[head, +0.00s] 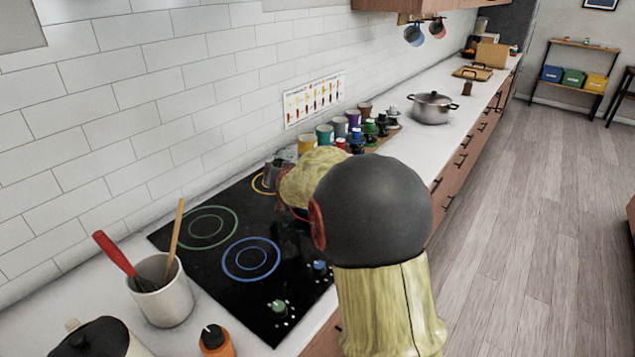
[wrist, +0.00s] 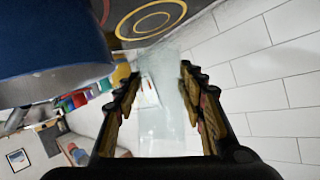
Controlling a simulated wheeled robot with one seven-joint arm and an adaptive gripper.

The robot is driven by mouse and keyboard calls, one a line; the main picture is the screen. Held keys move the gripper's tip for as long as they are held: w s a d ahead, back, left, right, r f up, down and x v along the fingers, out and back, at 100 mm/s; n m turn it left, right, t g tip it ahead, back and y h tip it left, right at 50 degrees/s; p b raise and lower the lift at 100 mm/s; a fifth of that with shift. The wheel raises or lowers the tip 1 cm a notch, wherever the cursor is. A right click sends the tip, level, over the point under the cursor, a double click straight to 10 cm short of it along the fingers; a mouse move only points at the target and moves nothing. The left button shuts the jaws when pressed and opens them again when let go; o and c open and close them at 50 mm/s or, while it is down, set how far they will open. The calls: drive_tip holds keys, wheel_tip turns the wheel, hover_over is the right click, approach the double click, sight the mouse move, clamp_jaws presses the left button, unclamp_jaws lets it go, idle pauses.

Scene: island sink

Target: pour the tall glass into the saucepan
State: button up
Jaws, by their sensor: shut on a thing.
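My gripper (wrist: 160,76) is shut on a clear tall glass (wrist: 167,105) in the wrist view, with one ridged finger on each side of it. The glass looks roughly upright, but the see-through walls make its exact tilt and contents hard to tell. A large blue vessel with a grey rim (wrist: 50,45), likely the saucepan, stands beside the glass, apart from it, at the upper left of the wrist view. Its inside does not show. In the head view my arm covers this vessel and most of the gripper, above the black cooktop (head: 205,258).
Colored mugs (head: 325,136) and a silver lidded pot (head: 432,108) stand farther along the counter. A utensil crock (head: 162,300), an orange bottle (head: 214,342) and a dark kettle (head: 95,340) stand in front. The tiled wall (head: 130,110) borders the cooktop. The cooktop's left part is clear.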

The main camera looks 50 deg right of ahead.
drive_tip(key=shift+r, duration=0.15)
drive_tip(key=shift+w+a+r+n+p, duration=0.1)
drive_tip(key=shift+w+r+n+p, duration=0.15)
drive_tip(key=shift+p, duration=0.65)
drive_tip(key=shift+f+p, duration=0.1)
drive_tip(key=shift+p, duration=0.3)
drive_tip(key=shift+a+n+g+p, duration=0.1)
drive_tip(key=shift+n+g+p, duration=0.2)
drive_tip(key=shift+p, duration=0.6)
drive_tip(key=shift+f+p, duration=0.15)
drive_tip(key=shift+p, duration=0.7)
drive_tip(key=p, duration=0.2)
drive_tip(key=shift+f+n+g+h+p, duration=0.3)
drive_tip(key=shift+f+n+h, duration=0.05)
drive_tip(key=shift+h, duration=0.05)
drive_tip(key=f+p, duration=0.1)
drive_tip(key=p, duration=0.1)
drive_tip(key=shift+w+a+n+p, duration=0.15)
drive_tip(key=shift+n+p, duration=0.15)
drive_tip(key=shift+f, duration=0.1)
